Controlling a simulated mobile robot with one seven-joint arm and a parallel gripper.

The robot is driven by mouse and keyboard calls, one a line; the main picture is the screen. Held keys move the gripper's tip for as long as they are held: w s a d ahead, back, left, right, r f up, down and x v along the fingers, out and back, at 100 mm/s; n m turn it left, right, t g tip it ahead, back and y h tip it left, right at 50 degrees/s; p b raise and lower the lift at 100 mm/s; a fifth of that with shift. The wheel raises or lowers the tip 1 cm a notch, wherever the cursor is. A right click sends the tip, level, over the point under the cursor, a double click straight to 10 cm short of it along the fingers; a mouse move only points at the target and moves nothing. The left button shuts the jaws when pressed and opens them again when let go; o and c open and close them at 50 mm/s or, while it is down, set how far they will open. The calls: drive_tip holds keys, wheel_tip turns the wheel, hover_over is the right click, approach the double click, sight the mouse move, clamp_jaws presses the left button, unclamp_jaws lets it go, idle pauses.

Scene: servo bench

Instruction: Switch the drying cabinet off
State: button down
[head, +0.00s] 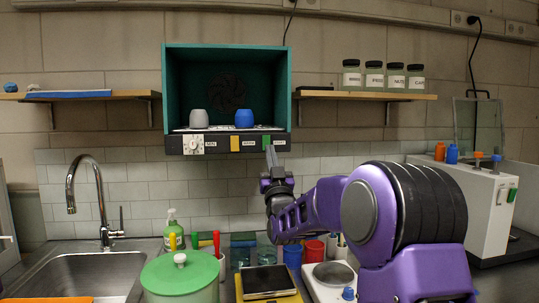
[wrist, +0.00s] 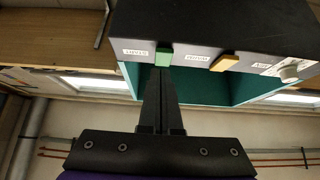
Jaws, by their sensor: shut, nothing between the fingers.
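The drying cabinet (head: 168,88) is a teal open-fronted box on the wall with a dark control panel (head: 216,144) along its bottom edge. The panel carries a white knob (head: 193,145) at left, an orange-yellow switch (head: 235,144) and a green switch (head: 266,142) at right. My gripper (head: 271,152) is shut and empty, pointing up at the green switch. In the wrist view the fingertips (wrist: 160,72) overlap the edge of the green switch (wrist: 163,57); I cannot tell whether they touch. The orange switch (wrist: 224,63) and knob (wrist: 290,72) are to the right there.
A grey cup (head: 198,118) and a blue cup (head: 244,118) stand in the cabinet. Shelves flank it, the right one holding several jars (head: 374,76). Below are a sink (head: 85,275), a green-lidded pot (head: 180,272) and bench items. A white machine (head: 470,205) stands at right.

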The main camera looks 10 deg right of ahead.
drive_tip(key=shift+w, duration=0.75)
drive_tip(key=shift+w+f+t, duration=0.15)
drive_tip(key=shift+w+t, duration=0.15)
drive_tip(key=shift+t, duration=0.1)
